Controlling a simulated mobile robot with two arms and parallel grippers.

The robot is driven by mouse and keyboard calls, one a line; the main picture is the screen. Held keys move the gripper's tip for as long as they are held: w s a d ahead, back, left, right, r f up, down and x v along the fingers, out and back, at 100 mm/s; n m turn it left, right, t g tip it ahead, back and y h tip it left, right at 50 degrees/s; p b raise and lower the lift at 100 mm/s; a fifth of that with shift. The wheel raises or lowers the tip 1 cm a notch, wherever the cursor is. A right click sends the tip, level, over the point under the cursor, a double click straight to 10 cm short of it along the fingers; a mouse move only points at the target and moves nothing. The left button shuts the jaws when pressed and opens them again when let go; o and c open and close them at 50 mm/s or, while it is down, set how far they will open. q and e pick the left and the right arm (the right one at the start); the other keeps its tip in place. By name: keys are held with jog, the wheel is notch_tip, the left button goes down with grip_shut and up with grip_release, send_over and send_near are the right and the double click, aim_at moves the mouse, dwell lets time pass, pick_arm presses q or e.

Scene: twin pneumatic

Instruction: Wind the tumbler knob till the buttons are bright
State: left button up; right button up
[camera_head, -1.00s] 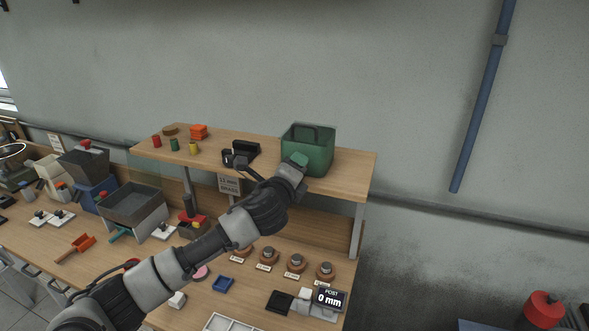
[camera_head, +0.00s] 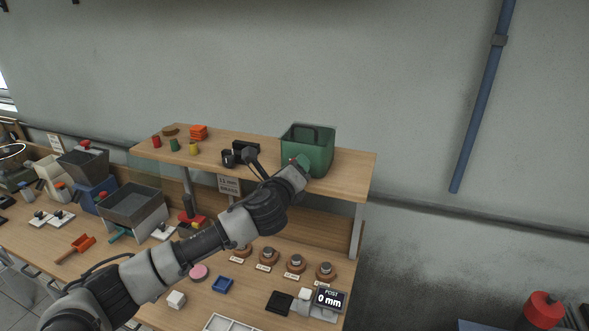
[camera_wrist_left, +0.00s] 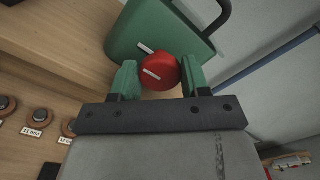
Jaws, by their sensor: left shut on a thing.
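A green box with a dark handle (camera_head: 322,150) stands on the raised wooden shelf; I take it to be the tumbler. Its red knob (camera_wrist_left: 159,72) shows in the left wrist view, with a white line across its face. Another white mark (camera_wrist_left: 146,47) is on the green body just above the knob. My left gripper (camera_wrist_left: 160,78) is shut on the red knob, one green finger on each side. In the head view the gripper (camera_head: 303,162) covers the knob. I cannot make out any buttons in or on the box. My right gripper is not in view.
The shelf (camera_head: 350,182) also holds a black device (camera_head: 245,150) and small coloured pieces at its left. Below, the bench carries several round brown pieces (camera_head: 296,263) with labels, and a display reading "0 mm" (camera_head: 330,299). The wall is behind the shelf.

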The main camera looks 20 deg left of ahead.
pick_arm(q)
jog(key=shift+f, duration=0.15)
jog(key=o, duration=0.9)
jog(key=shift+s+a+b, duration=0.2)
jog(key=shift+s+b, duration=1.9)
jog(key=shift+s, duration=3.3)
